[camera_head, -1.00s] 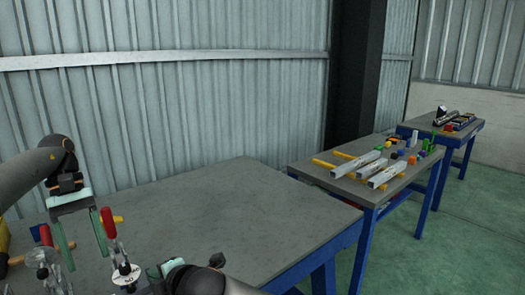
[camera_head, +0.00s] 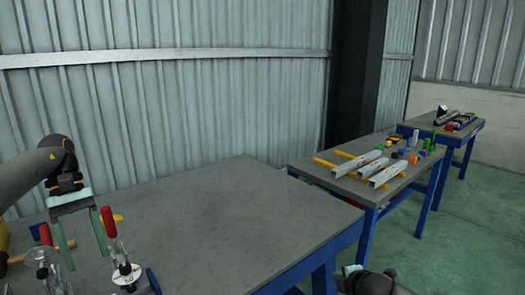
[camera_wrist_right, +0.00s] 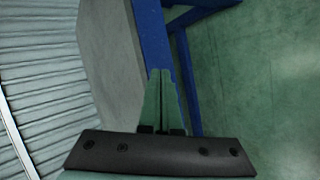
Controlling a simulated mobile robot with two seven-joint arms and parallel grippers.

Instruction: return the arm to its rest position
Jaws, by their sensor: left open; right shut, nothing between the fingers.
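My left gripper (camera_head: 84,245) hangs open over the left end of the near table, its two green fingers pointing down among the tools there. My right arm shows at the bottom edge of the head view, right of the near table; its fingers are hidden or cut off there. In the right wrist view my right gripper (camera_wrist_right: 164,98) is shut and empty, its green fingers together. Behind them are the blue table frame and the green floor.
The near table (camera_head: 210,205) is bare across its middle and right. Red-handled clamps (camera_head: 122,270) stand at its left end. A second table (camera_head: 345,185) holds metal bars (camera_head: 388,174) and small coloured parts. A third table (camera_head: 462,130) is farther back. Green floor (camera_head: 450,250) is open at right.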

